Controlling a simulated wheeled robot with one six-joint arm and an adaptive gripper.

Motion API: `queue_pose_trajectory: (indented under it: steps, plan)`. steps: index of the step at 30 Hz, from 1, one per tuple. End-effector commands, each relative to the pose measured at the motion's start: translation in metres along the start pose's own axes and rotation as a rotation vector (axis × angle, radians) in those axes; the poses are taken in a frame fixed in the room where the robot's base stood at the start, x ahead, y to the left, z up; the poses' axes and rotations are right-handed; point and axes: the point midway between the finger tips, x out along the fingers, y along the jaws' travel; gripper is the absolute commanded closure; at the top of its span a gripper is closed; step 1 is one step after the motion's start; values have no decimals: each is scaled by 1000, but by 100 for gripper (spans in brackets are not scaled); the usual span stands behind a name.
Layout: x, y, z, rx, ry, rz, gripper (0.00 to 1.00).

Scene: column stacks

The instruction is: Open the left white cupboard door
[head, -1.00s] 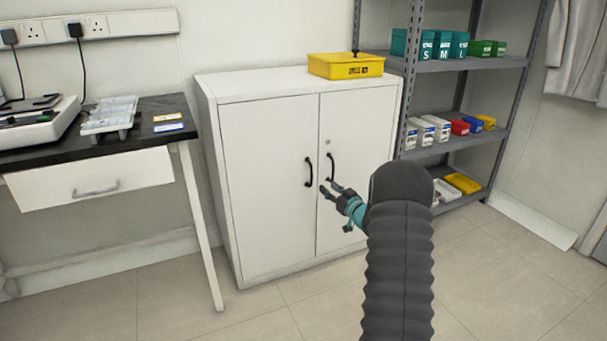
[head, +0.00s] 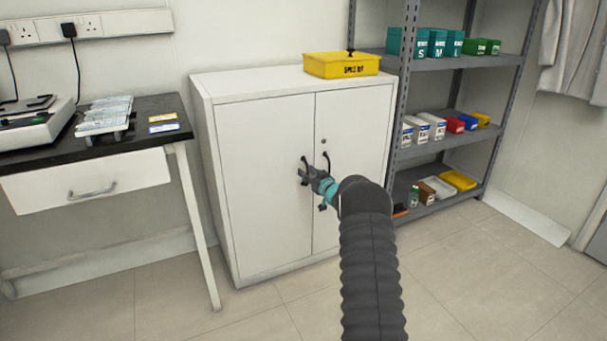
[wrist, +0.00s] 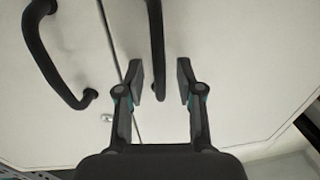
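The white cupboard has a left door (head: 260,190) and a right door (head: 350,200), both closed. The left door's black handle (head: 304,161) is partly hidden behind my gripper (head: 305,178) in the head view. In the wrist view my gripper (wrist: 159,80) is open, its two fingers apart. The left door's handle (wrist: 156,45) lies between and beyond the fingertips, with a gap visible on each side. The right door's handle (wrist: 45,60) is at the left of the wrist view.
A yellow box (head: 342,65) sits on the cupboard top. A dark-topped bench (head: 150,105) with a drawer stands to the left. A grey shelf rack (head: 450,143) stands to the right. The floor in front of the cupboard is clear.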

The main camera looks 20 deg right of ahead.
Motion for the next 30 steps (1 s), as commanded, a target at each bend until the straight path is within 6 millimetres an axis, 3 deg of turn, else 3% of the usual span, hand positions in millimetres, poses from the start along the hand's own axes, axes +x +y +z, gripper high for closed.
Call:
queue_pose_trajectory:
  steps: [9,14,20,21,24,30]
  plan:
    - [2,0,0,0,1,-1,63]
    - [2,-1,0,0,1,-1,100]
    - [2,-1,0,0,1,-1,100]
    - [5,-20,-1,2,-1,-4,100]
    - [5,-12,0,1,1,-5,100]
    - [2,-18,2,0,2,19,100]
